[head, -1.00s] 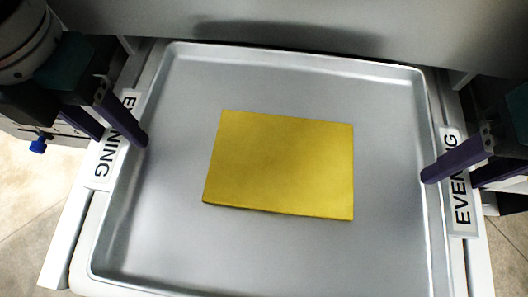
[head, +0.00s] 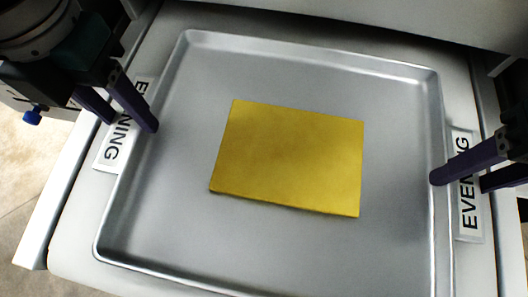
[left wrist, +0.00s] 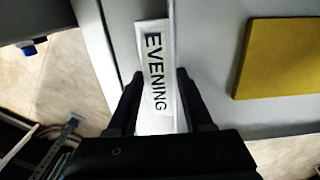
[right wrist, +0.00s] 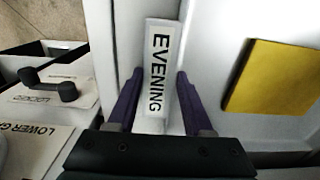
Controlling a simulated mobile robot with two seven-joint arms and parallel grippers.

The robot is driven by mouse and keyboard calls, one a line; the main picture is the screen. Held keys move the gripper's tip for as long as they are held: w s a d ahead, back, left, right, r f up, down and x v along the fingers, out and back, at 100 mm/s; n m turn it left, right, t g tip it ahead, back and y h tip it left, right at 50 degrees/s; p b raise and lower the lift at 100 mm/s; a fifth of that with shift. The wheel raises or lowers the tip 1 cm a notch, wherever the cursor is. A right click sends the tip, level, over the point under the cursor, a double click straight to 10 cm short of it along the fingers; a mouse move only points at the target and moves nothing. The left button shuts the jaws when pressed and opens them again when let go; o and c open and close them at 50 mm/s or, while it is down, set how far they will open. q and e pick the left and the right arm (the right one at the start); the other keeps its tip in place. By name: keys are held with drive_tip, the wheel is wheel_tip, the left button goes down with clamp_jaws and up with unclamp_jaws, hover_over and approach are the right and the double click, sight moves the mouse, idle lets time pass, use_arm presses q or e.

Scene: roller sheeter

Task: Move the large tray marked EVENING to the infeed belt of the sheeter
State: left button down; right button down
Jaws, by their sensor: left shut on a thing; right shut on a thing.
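The large grey tray (head: 290,60) fills the middle of the head view, with a flat yellow slab (head: 288,157) lying on it. White labels reading EVENING sit on its left side (head: 124,124) and right side (head: 467,207). My left gripper (head: 132,124) is shut on the left side of the tray, its fingers on either side of the label, as the left wrist view shows (left wrist: 157,85). My right gripper (head: 460,180) is shut on the right side in the same way. The tray lies over a pale flat surface of the machine (head: 80,240); whether it touches it I cannot tell.
A pale housing (head: 400,22) spans the space beyond the tray's far edge. A rail (head: 50,222) runs along the left. The right wrist view shows a panel with a black handle (right wrist: 48,84) and lettering beside the tray.

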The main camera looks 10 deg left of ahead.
use_arm(q)
drive_tip(key=shift+c, duration=1.5)
unclamp_jaws()
drive_tip(key=shift+f, duration=0.2)
use_arm(e)
drive_tip(key=shift+c, duration=1.5)
unclamp_jaws()
drive_tip(key=shift+f, duration=0.2)
use_arm(q)
drive_tip(key=shift+r, duration=0.1)
use_arm(e)
drive_tip(key=shift+r, duration=0.1)
use_arm(q)
wheel_tip(320, 180, up, 12)
use_arm(e)
wheel_tip(320, 180, up, 12)
